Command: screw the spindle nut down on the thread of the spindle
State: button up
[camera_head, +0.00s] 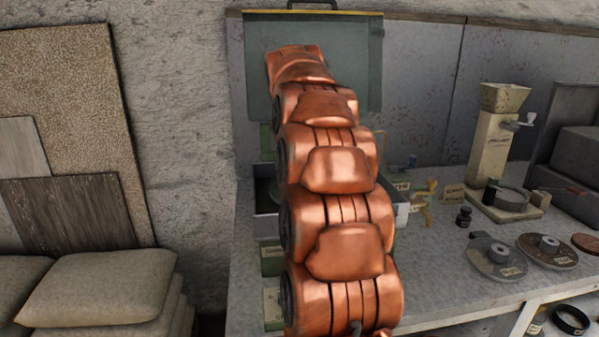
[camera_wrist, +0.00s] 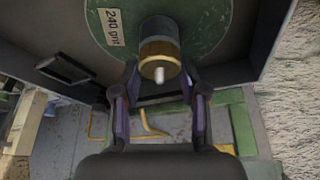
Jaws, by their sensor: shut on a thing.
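In the wrist view the spindle nut (camera_wrist: 152,50) is a brass-coloured ring around the spindle, below a grey cylindrical part (camera_wrist: 160,29). The pale tip of the spindle (camera_wrist: 159,75) sticks out of it. Behind them is a round green disc (camera_wrist: 103,47) labelled 240 grit. My gripper (camera_wrist: 160,70) has one finger on each side of the nut and is shut on it. How far the nut sits along the thread cannot be told. In the head view my arm hides the gripper, nut and spindle.
A dark housing wall (camera_wrist: 232,84) surrounds the disc. In the head view a green lid (camera_head: 354,65) stands up behind my arm. Sacks (camera_head: 100,288) lie at left.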

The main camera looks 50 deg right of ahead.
jog(key=shift+f+m+g+b, duration=0.1)
jog(key=shift+m+g+b, duration=0.2)
jog(key=shift+m+b, duration=0.3)
jog(key=m+b, duration=0.1)
jog(key=m, duration=0.1)
jog(key=m+g+b, duration=0.1)
jog(key=m, duration=0.1)
jog(key=shift+m+g+h, duration=0.3)
jog(key=shift+m+g, duration=0.3)
jog(key=shift+m, duration=0.6)
jog(key=shift+m+g+p, duration=0.4)
jog(key=shift+m+p, duration=0.4)
jog(key=shift+p, duration=0.15)
jog(key=shift+m+p, duration=0.3)
